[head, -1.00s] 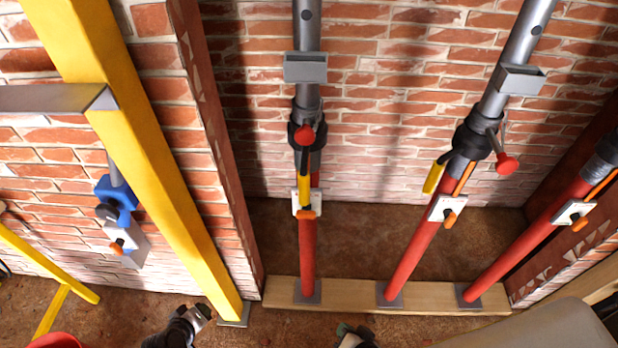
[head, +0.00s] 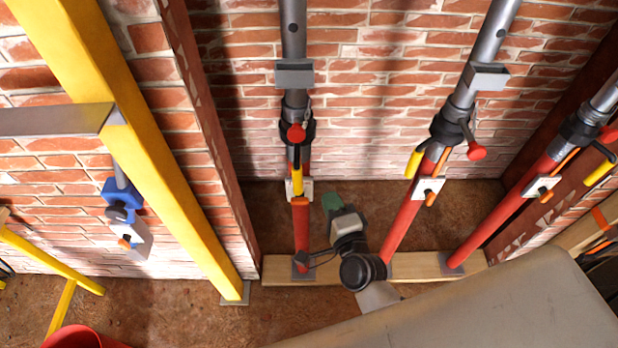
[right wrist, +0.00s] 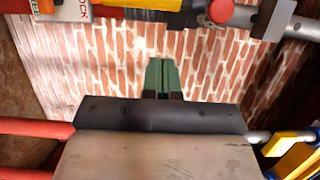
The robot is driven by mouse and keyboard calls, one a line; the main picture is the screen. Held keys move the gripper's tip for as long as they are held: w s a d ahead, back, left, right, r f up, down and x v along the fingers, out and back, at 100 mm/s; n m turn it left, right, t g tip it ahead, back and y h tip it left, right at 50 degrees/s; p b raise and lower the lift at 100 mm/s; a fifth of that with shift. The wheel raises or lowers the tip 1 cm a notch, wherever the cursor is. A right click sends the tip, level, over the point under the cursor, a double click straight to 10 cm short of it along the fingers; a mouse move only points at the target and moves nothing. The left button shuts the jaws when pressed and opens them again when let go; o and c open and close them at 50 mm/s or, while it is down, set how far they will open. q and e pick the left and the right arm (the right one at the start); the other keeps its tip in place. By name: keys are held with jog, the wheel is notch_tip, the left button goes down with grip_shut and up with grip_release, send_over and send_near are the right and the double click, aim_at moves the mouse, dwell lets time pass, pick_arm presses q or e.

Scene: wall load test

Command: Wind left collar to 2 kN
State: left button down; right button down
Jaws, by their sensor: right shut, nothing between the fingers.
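The left prop has a red lower tube (head: 301,232), a grey upper tube (head: 294,30) and a black collar (head: 297,108) with a red knob (head: 296,133). A yellow-gripped handle (head: 297,182) hangs below it, over a white tag. My right gripper (head: 331,203) has green fingers, shut and empty, just right of this prop and below its collar, apart from the handle. In the right wrist view the shut fingers (right wrist: 161,77) point at bare brick; a prop with a red knob (right wrist: 220,10) crosses the top. My left gripper is out of view.
Middle (head: 449,127) and right (head: 580,131) props with similar collars stand to the right on a timber sill (head: 425,265). A yellow post (head: 150,160) and a blue fitting (head: 120,195) are at left. A red bucket (head: 75,338) shows at bottom left.

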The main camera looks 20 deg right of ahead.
aim_at(301, 176)
jog(key=w+a+p, duration=0.1)
jog(key=w+a, duration=0.2)
jog(key=w, duration=0.3)
jog(key=shift+w+p, duration=0.15)
jog(key=shift+p, duration=0.25)
jog(key=shift+a, duration=0.1)
jog(key=shift+w+a, duration=0.3)
jog(key=shift+a, duration=0.45)
jog(key=shift+d, duration=0.2)
